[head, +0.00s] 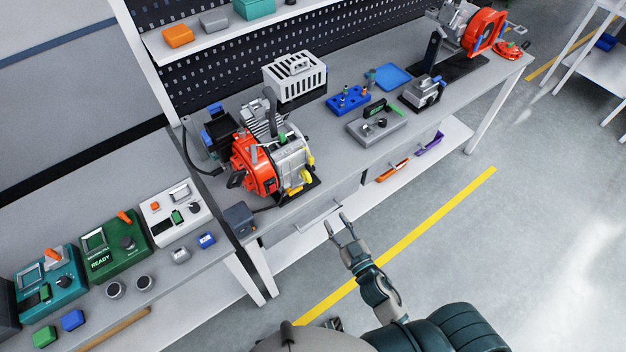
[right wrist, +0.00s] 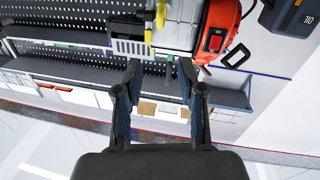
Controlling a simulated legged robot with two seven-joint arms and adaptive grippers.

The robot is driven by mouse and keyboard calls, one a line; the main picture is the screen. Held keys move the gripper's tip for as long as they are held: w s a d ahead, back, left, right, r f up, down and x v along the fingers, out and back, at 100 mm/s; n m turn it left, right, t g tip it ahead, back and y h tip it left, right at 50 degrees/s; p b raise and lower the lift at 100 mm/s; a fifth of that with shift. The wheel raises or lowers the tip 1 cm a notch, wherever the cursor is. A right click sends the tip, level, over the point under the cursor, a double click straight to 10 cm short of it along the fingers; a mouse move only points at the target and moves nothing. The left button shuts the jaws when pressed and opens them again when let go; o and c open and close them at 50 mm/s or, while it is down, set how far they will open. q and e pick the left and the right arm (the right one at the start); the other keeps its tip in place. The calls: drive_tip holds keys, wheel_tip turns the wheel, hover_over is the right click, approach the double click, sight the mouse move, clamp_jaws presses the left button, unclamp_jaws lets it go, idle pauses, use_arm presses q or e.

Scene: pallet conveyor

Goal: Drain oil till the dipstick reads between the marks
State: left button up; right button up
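A small engine (head: 290,158) with an orange-red housing and a grey block stands on the workbench. Yellow parts (head: 307,160) show on its right side and low at its front. It also shows at the top of the right wrist view, with its orange housing (right wrist: 216,32) and a yellow part (right wrist: 161,14). I cannot tell which part is the dipstick, and no oil level or marks are readable. My right gripper (head: 341,226) is open and empty, in front of the bench, apart from the engine. Its spread fingers (right wrist: 158,82) show in its wrist view. My left gripper is not clearly seen.
The workbench (head: 235,103) also holds a white slotted box (head: 296,78), a blue holder (head: 347,100) and a grey tray with a gauge (head: 377,127). Another orange machine (head: 483,30) stands at the far end. Test boxes (head: 112,245) sit on the left bench. The floor in front is clear.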

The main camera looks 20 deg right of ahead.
drive_tip(key=p, duration=0.1)
approach(310, 179)
drive_tip(key=w, duration=0.3)
drive_tip(key=w+a, duration=0.1)
drive_tip(key=w, duration=0.1)
drive_tip(key=w+p, duration=0.1)
drive_tip(key=w, duration=0.2)
drive_tip(key=shift+w+a+f, duration=0.1)
drive_tip(key=shift+w+a, duration=0.15)
drive_tip(key=shift+w, duration=0.05)
drive_tip(key=shift+w+a, duration=0.25)
drive_tip(key=shift+w, duration=0.2)
use_arm(q)
drive_tip(key=shift+w+a+r, duration=0.1)
drive_tip(key=shift+a+r, duration=0.05)
drive_tip(key=shift+r, duration=0.35)
drive_tip(key=shift+w+a+r, duration=0.1)
drive_tip(key=shift+r, duration=0.35)
use_arm(e)
drive_tip(key=shift+a, duration=0.1)
drive_tip(key=shift+d, duration=0.2)
clamp_jaws()
